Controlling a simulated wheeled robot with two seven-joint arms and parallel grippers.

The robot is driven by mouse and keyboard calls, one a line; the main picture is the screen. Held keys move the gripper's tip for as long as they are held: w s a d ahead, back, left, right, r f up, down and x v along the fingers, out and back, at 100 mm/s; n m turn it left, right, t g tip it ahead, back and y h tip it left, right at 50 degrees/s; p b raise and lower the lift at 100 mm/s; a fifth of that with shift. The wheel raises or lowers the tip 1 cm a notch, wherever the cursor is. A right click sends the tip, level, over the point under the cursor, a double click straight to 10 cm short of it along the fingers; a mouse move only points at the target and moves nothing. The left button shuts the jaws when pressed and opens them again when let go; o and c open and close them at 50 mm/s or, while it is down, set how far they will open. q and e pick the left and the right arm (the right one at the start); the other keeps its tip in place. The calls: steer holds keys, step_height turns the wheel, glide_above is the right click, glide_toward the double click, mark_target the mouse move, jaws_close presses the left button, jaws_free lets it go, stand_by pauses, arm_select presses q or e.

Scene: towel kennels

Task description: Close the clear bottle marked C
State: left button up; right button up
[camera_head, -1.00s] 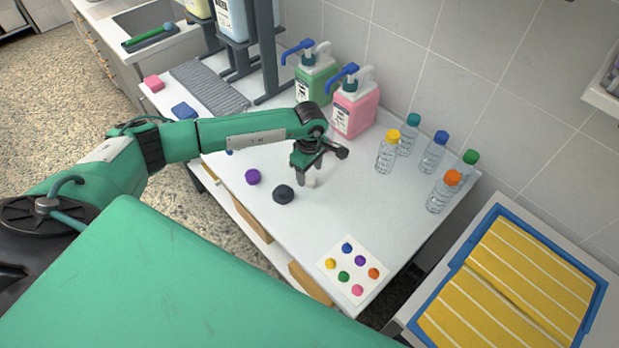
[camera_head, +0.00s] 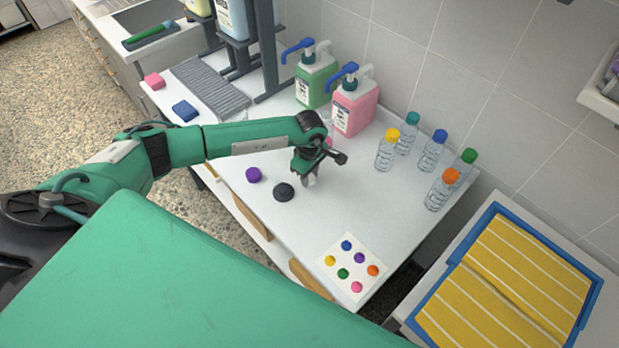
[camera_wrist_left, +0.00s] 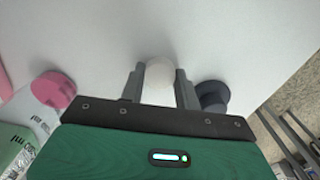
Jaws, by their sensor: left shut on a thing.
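My left gripper (camera_head: 308,180) is low over the white table, its fingers shut on a small whitish rounded thing, probably a cap. In the left wrist view this whitish thing (camera_wrist_left: 159,82) sits between the two fingertips. I cannot tell whether it touches the table. Several clear bottles stand upright at the table's back right, with yellow (camera_head: 386,150), teal (camera_head: 406,134), blue (camera_head: 433,151), green (camera_head: 465,168) and orange (camera_head: 441,190) caps. A pink-topped thing (camera_wrist_left: 53,89) shows at left in the wrist view, mostly hidden in the head view. No letter C is readable. My right gripper is not in view.
A dark round piece (camera_head: 284,192) and a purple cap (camera_head: 253,174) lie left of the gripper. Green (camera_head: 316,82) and pink (camera_head: 355,108) pump bottles stand behind. A card with coloured dots (camera_head: 352,267) lies at the front. The table's middle right is clear.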

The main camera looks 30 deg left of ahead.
mark_target(310, 180)
arm_select(q)
step_height(310, 180, up, 20)
steer(key=b, duration=0.4)
steer(key=shift+s, duration=0.1)
stand_by(0.5)
steer(key=s+d+f+m, duration=0.2)
steer(key=s+d+m, duration=0.1)
steer(key=s+m, duration=0.3)
steer(key=s+d+f+m, duration=0.2)
steer(key=s+m, duration=0.4)
steer(key=m, duration=0.4)
steer(key=shift+d+f, duration=0.3)
steer(key=shift+d, duration=0.55)
